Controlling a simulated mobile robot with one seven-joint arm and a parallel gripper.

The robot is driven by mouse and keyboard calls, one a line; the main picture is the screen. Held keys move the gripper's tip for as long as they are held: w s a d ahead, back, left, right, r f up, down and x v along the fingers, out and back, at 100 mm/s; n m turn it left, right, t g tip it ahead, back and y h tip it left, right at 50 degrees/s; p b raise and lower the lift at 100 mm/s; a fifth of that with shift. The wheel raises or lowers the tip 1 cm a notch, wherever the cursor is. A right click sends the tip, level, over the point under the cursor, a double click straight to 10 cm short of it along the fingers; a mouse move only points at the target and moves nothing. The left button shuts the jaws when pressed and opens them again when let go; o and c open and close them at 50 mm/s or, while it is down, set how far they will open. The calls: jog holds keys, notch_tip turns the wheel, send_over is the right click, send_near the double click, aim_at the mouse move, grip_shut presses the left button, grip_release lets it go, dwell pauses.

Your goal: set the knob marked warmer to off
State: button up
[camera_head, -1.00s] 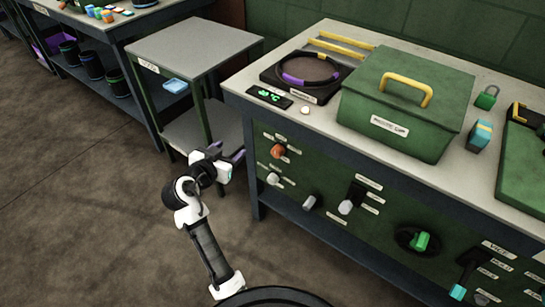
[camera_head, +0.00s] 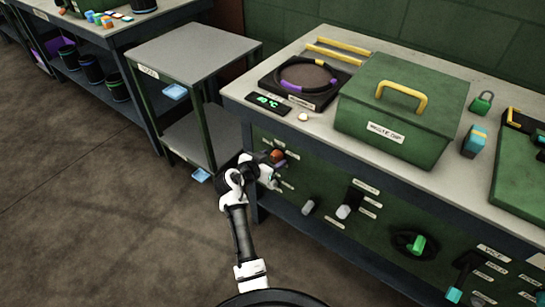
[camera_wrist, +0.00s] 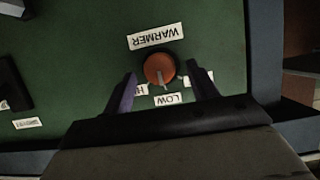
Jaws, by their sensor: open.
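The orange-red warmer knob (camera_wrist: 160,69) sits on the green panel, below the WARMER label (camera_wrist: 155,36) in the wrist view. Its grey pointer mark points down in that view, toward the LOW label (camera_wrist: 168,99). The HI label (camera_wrist: 140,90) is at its lower left. My gripper (camera_wrist: 161,70) is open, with one purple finger on each side of the knob and gaps showing. In the head view the knob (camera_head: 277,156) shows just above my gripper (camera_head: 272,176).
Other controls on the panel include a grey knob (camera_head: 308,207), a white-tipped lever (camera_head: 346,209) and a green knob (camera_head: 417,244). The worktop above holds a green box (camera_head: 400,105) and a ring on a black base (camera_head: 305,80). A grey side table (camera_head: 195,48) stands left.

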jog(key=shift+w+d+f, duration=0.2)
jog(key=shift+w+d, duration=0.05)
jog(key=shift+w, duration=0.1)
jog(key=c, duration=1)
jog(key=n, duration=0.1)
jog(key=n+h+b, duration=0.1)
jog(key=n+g+h, duration=0.1)
jog(key=shift+w+a+f+n+b, duration=0.1)
jog(key=shift+w+a+n+b, duration=0.05)
jog(key=shift+a+n+b, duration=0.15)
jog(key=n+h+b, duration=0.1)
jog(key=n+h, duration=0.1)
jog(key=n, duration=0.1)
jog(key=shift+f+g, duration=0.1)
jog(key=shift+g, duration=0.2)
jog(key=shift+n, duration=0.3)
